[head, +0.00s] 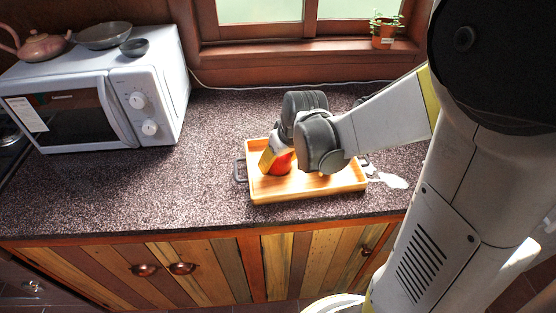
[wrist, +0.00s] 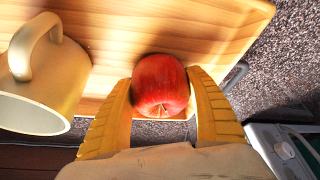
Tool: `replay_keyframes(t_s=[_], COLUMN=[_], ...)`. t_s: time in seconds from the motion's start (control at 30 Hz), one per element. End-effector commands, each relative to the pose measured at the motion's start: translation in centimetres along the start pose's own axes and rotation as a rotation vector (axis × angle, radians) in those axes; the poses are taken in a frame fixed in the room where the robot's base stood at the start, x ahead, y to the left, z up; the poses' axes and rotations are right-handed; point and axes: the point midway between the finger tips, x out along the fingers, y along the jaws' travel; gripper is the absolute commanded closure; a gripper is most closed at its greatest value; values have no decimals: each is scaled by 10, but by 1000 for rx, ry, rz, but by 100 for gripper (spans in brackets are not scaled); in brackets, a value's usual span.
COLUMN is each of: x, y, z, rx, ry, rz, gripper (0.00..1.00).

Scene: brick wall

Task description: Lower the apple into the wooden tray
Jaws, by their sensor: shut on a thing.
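The red apple (wrist: 160,86) is between the two yellow fingers of my gripper (wrist: 160,105), which is shut on it. In the head view the apple (head: 281,161) shows only in part, behind a finger of my gripper (head: 275,155). The wooden tray (head: 315,191) stands on the counter, with the apple over its left part. In the wrist view the tray's boards (wrist: 120,35) lie beyond the apple. I cannot tell whether the apple touches the tray floor.
A beige mug (wrist: 40,75) is close to the left finger in the wrist view; my arm hides it in the head view. The microwave (head: 100,95) stands at the left of the counter (head: 150,190). A potted plant (head: 384,32) sits on the windowsill.

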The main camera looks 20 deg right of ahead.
Motion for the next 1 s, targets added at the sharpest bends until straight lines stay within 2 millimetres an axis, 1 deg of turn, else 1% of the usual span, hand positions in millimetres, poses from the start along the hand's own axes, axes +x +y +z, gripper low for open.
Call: replay_keyframes(t_s=[0.3, 0.33, 0.37, 0.4, 0.67, 0.77, 0.87, 1.0], x=[1, 1, 1, 1, 1, -2, -12, -36], y=[0, 0, 0, 0, 0, 0, 0, 0], z=[0, 0, 0, 0, 1, 1, 1, 1], rx=[0, 0, 0, 0, 0, 0, 0, 1], ry=[0, 0, 0, 0, 0, 0, 0, 0], rz=[0, 0, 0, 0, 0, 0, 0, 0], gripper=[73, 28, 19, 12, 12, 12, 12, 12])
